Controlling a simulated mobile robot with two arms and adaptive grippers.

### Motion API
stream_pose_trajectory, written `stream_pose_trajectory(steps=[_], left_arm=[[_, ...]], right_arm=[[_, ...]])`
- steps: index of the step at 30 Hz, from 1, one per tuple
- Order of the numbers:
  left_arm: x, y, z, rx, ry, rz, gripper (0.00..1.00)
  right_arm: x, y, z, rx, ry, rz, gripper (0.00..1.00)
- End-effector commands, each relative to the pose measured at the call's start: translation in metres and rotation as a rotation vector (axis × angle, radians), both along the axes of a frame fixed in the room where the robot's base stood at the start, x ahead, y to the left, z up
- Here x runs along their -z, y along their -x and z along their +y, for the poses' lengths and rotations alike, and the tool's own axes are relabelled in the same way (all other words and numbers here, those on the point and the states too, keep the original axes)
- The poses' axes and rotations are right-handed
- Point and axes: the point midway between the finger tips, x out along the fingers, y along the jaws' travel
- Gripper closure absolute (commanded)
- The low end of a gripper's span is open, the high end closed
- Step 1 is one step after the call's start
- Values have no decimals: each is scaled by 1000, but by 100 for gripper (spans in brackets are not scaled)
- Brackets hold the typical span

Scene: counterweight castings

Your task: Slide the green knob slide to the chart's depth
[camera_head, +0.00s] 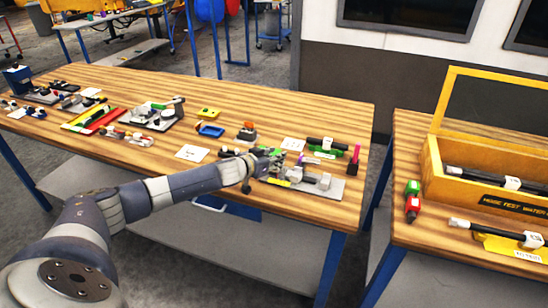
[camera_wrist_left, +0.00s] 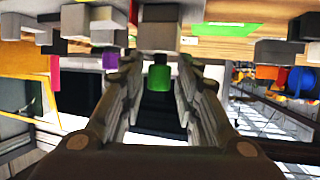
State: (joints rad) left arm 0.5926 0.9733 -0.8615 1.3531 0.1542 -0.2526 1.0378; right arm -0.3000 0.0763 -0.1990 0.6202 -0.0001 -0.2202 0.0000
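My left gripper (camera_head: 264,163) reaches over a grey plate fixture (camera_head: 331,190) near the right end of the wooden table. In the left wrist view my gripper (camera_wrist_left: 159,62) is open, with one dark finger on each side of a green knob (camera_wrist_left: 159,78). A gap shows between the knob and each finger. The knob sits on a dark grey block (camera_wrist_left: 158,37). In the head view the gripper largely hides the knob. White cards lie on the table, one left of the gripper (camera_head: 192,153) and one behind it (camera_head: 293,144); their print is too small to read. My right gripper is not in view.
Light blocks (camera_head: 323,181) stand on the fixture right of the gripper. A black-and-green tool (camera_head: 323,145) lies behind it, and a pink-and-black upright piece (camera_head: 355,158) stands at the right. A second table with a yellow-framed box (camera_head: 432,168) stands beyond a gap.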

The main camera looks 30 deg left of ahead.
Motion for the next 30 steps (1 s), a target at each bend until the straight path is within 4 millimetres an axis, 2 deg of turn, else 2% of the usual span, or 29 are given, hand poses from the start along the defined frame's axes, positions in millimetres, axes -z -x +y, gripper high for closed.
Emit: stream_pose_trajectory(steps=[2,6,13,20,21,22,30], left_arm=[[0,0,0,1,-1,0,100],[0,0,-3,2,0,0,100],[-1,-6,-26,5,2,-1,100],[0,-6,-25,2,-1,-1,100],[0,-6,-25,2,-2,-1,68],[0,-6,-25,2,-2,-1,62],[0,-6,-24,0,-1,-1,62]], right_arm=[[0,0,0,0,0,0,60],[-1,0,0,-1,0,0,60],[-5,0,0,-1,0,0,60],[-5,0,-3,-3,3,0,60],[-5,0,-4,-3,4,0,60],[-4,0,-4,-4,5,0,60],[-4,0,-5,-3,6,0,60]])
